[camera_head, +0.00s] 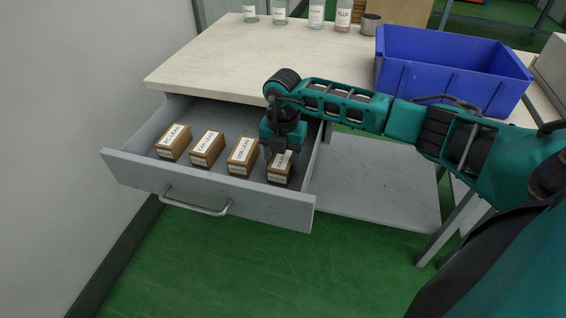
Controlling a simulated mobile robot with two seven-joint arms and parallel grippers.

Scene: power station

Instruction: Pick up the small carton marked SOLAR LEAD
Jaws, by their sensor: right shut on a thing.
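Several small brown cartons with white labels lie in a row in the open grey drawer. My right gripper (281,153) points down into the drawer's right end and is shut on the rightmost carton (280,175). The gripper covers part of that carton's label, so I cannot read it in full. To its left are a carton (242,157) whose label seems to read USB LEAD, a middle-left carton (207,149) with a label too small to read surely, and the leftmost carton (173,143), which seems to read AC LEAD. My left gripper is not in view.
The drawer (137,170) is pulled out under a pale worktop (215,65), its front wall close by the cartons. A blue bin (450,75) stands at the worktop's right, beyond my right arm. Several bottles (316,14) and a grey cup (371,24) stand at the back.

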